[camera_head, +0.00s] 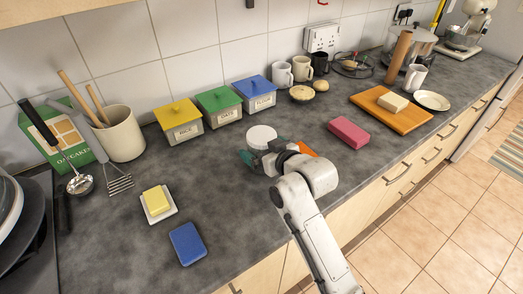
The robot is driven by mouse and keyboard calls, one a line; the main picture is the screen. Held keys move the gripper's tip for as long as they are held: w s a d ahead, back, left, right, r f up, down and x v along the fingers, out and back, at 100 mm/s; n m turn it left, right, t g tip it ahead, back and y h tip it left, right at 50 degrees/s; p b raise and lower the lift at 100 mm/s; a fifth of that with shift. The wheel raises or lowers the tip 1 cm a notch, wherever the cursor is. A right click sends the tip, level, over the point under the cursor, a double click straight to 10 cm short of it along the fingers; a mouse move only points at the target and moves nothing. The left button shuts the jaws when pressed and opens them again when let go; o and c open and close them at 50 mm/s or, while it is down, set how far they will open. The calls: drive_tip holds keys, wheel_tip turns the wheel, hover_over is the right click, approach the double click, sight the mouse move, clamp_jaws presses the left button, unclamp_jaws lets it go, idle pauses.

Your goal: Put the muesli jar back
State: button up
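A round white-topped jar (262,135) stands on the grey counter just beyond my gripper (276,152); its lower part is hidden, and I cannot read a label on it. My gripper is at or very close to it, and its fingertips are hidden by my wrist, so I cannot tell whether it grips the jar. Along the wall stand three square canisters with yellow (179,121), green (219,105) and blue (256,93) lids. Their front labels are too small to read, so I cannot tell which container is the muesli jar.
Left are a utensil crock (121,135), an oatcakes box (55,139), butter on a dish (172,210) and a blue block (187,243). Right are a pink block (348,132), an orange board (374,116) and mugs (282,74). An orange piece (307,149) shows beside my wrist. The front middle counter is clear.

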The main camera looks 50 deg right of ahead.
drive_tip(key=shift+w+d+f, duration=0.1)
drive_tip(key=shift+w, duration=0.15)
drive_tip(key=shift+c, duration=0.4)
drive_tip(key=c, duration=0.9)
drive_tip(key=shift+c, duration=0.6)
drive_tip(key=shift+r, duration=0.2)
